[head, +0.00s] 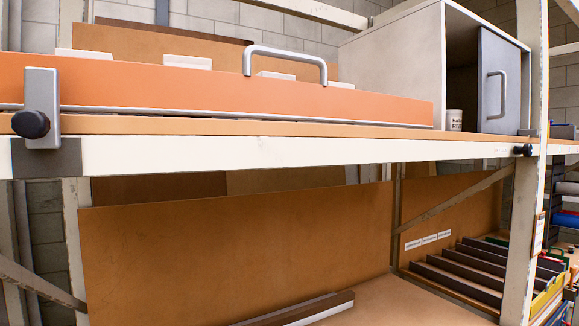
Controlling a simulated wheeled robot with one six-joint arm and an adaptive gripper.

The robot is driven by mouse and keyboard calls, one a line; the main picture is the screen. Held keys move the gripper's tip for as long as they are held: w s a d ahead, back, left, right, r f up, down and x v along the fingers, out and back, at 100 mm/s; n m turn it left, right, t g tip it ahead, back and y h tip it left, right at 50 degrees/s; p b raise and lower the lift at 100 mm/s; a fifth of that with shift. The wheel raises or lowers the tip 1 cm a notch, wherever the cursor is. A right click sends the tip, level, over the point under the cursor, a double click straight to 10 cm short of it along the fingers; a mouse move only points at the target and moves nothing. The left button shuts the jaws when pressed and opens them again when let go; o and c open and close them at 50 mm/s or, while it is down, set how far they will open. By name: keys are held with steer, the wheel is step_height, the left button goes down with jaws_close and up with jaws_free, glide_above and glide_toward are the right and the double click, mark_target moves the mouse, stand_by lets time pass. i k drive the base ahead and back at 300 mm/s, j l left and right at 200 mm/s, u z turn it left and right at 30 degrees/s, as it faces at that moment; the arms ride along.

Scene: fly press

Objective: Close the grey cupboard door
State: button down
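A light grey cupboard (392,68) stands on the right end of the upper shelf in the head view. Its grey door (493,102) covers the right part of the front and carries a silver bar handle (503,94). A dark gap (462,78) left of the door shows the inside, so the door is not shut. Whether it slides or swings I cannot tell. A white cup with dark lettering (454,120) stands at the gap, near the front edge. My gripper is not in view.
A long orange panel with a silver handle (286,52) fills the left of the upper shelf (255,152). A black knob (31,124) sticks out at far left. A cream post (525,220) rises at right, close to the cupboard. Dark bars (465,275) lie below.

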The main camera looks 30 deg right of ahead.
mark_target(499, 60)
steer(key=z, duration=1.55)
